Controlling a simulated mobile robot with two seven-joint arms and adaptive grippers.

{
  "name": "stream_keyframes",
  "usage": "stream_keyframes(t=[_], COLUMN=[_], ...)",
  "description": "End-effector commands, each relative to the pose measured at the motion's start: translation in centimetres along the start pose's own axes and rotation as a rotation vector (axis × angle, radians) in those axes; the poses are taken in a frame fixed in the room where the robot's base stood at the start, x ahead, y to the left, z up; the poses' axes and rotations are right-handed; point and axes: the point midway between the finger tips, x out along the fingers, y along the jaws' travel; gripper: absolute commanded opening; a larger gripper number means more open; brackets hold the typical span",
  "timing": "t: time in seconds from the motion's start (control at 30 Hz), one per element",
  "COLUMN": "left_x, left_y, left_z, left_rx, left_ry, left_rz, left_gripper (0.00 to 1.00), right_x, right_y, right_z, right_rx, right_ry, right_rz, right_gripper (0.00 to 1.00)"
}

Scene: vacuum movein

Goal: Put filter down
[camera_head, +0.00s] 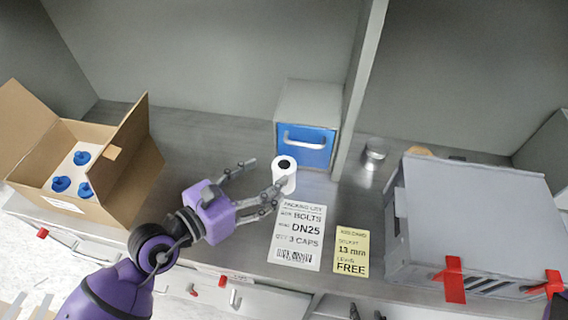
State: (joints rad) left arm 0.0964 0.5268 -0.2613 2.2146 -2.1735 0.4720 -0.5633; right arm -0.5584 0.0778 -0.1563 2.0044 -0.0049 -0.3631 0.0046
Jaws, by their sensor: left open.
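The filter, a white cylinder with a dark round hole in its top (284,176), stands upright on the grey bench in front of a blue-fronted box. My left gripper (264,178) comes in from the lower left with its fingers spread. Its nearer finger reaches close to the left side of the filter; I cannot tell whether they touch. The farther finger is apart from it, up and to the left. My right gripper does not show.
An open cardboard box (110,207) with blue-capped items stands at left. The blue-fronted box (305,146) is behind the filter, beside a vertical divider. A packing list (297,238) and yellow note (351,252) lie in front. A grey machine with red clips (470,220) stands right.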

Motion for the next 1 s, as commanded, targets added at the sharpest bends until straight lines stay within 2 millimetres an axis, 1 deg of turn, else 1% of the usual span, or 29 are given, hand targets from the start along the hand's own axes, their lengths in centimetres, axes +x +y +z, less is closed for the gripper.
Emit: stream_keyframes(t=[0.03, 0.23, 0.33, 0.43, 0.57, 0.77, 1.0], left_x=[0.7, 3.0, 4.7, 5.9, 6.6, 6.6, 6.6], left_y=[-0.1, -0.4, -0.7, -0.6, -0.7, -0.7, -0.7], left_z=[0.2, 0.1, 0.0, -0.1, -0.2, -0.3, -0.3], left_rx=[-0.002, -0.003, -0.003, -0.005, -0.006, -0.006, -0.007], left_ry=[-0.004, -0.004, -0.005, -0.005, -0.004, -0.003, -0.003], left_rz=[-0.001, -0.001, -0.002, 0.000, -0.001, -0.001, 0.000], left_gripper=[0.63, 0.63, 0.63, 0.63, 0.63, 0.63, 0.32], right_x=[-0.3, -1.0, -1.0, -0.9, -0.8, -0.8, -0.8], right_y=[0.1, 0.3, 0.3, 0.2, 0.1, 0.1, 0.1], right_z=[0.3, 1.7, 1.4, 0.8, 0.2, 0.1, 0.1], right_rx=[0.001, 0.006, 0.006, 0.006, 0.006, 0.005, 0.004], right_ry=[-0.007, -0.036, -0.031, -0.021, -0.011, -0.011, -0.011], right_rz=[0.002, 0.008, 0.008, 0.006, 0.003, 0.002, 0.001], right_gripper=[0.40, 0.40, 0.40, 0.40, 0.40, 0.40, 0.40])
